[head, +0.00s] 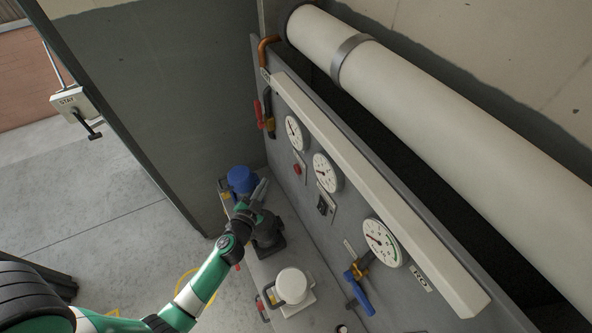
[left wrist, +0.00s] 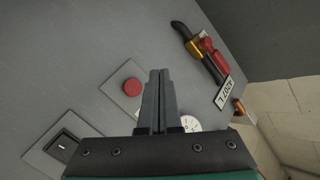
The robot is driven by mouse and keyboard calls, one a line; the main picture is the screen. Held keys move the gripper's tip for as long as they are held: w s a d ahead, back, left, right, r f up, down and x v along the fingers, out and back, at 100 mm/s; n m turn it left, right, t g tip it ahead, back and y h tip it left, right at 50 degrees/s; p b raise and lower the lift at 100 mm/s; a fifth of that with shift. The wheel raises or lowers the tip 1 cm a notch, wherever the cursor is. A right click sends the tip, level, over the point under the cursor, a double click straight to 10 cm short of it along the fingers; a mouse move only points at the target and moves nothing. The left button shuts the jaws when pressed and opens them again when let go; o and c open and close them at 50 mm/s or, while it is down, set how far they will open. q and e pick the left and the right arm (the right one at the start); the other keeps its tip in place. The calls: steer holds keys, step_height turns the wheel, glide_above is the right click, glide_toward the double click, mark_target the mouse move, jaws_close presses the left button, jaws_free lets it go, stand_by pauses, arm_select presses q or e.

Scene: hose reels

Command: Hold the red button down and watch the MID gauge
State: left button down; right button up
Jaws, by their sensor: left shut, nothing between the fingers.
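The red button (head: 297,169) is on a small plate on the grey panel, below the gauges. In the left wrist view the red button (left wrist: 132,88) is fully visible just left of my fingertips, with no finger over it. My left gripper (head: 263,186) is shut and empty, pointing at the panel, apart from the button in the head view. Its fingers (left wrist: 160,76) are together in the wrist view. Three round white gauges line the panel. The middle gauge (head: 327,172) faces out unobstructed; its lettering is too small to read. My right gripper is not in view.
A rocker switch (head: 322,206) sits near the button. A red-handled valve (head: 258,113) and a blue-handled valve (head: 360,290) stick out from the panel. A blue-topped unit (head: 241,180) and a white-topped unit (head: 293,284) stand below. A large pale pipe (head: 440,130) runs above.

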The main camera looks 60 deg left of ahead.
mark_target(296, 170)
arm_select(q)
steer(key=w+b, duration=0.1)
steer(key=w, duration=0.7)
steer(key=shift+d+b, duration=0.25)
steer(key=shift+b, duration=0.1)
steer(key=shift+w, duration=0.15)
stand_by(1.5)
steer(key=shift+w+b, duration=0.3)
steer(key=shift+w+b, duration=0.35)
steer(key=shift+w, duration=0.2)
stand_by(1.7)
steer(key=shift+s, duration=0.15)
stand_by(1.2)
steer(key=shift+s, duration=0.8)
